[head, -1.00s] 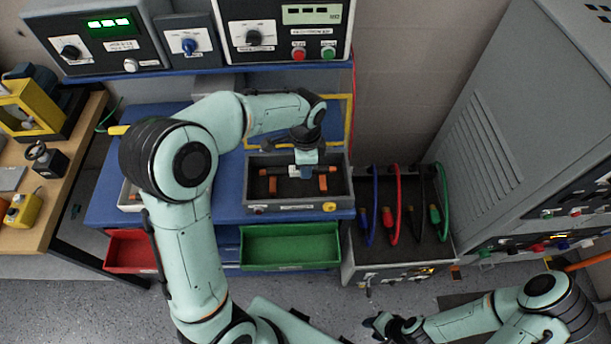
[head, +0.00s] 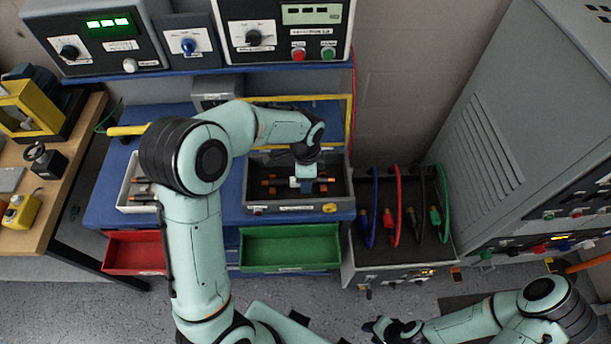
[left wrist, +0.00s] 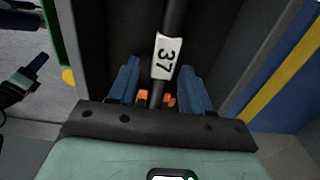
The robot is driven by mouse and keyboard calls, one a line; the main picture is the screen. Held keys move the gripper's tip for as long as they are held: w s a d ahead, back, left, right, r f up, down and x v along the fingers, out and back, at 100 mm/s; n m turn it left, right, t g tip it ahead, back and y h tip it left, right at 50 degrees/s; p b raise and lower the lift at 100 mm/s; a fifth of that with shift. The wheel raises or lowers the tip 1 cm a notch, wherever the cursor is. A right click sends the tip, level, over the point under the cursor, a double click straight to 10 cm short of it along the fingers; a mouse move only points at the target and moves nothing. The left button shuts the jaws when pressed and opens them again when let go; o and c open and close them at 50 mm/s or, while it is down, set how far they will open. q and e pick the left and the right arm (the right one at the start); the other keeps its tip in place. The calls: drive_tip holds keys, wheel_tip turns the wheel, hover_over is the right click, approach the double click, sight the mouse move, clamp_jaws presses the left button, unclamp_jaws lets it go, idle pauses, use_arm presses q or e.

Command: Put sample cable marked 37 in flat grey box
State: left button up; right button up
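The sample cable marked 37 (left wrist: 164,56) is a dark rod with a white tag. In the left wrist view it runs between my left gripper's blue fingers (left wrist: 158,82), which stand apart with a gap on each side. In the head view my left gripper (head: 305,184) is low inside an open, shallow grey box (head: 290,208) with a dark floor, on the blue bench. The cable lies crosswise there at the orange supports (head: 323,188); whether it rests fully on them is hidden. My right gripper (head: 382,328) is at the bottom, away from the bench; its finger opening is unclear.
A white tray (head: 128,208) with dark rods stands left on the bench, partly behind my arm. Red (head: 130,257) and green (head: 290,250) bins are below. Coloured cables (head: 397,205) stand on a unit at right. A yellow frame (head: 349,120) rises behind the grey box.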

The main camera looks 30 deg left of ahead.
use_arm(q)
drive_tip(key=shift+r, duration=0.1)
use_arm(e)
drive_tip(key=shift+w+r, duration=0.1)
use_arm(q)
drive_tip(key=shift+r, duration=0.3)
wheel_tip(320, 180, up, 12)
drive_tip(key=p, duration=0.1)
drive_tip(key=shift+f, duration=0.2)
use_arm(e)
drive_tip(key=shift+w+r, duration=0.75)
drive_tip(key=shift+r, duration=0.05)
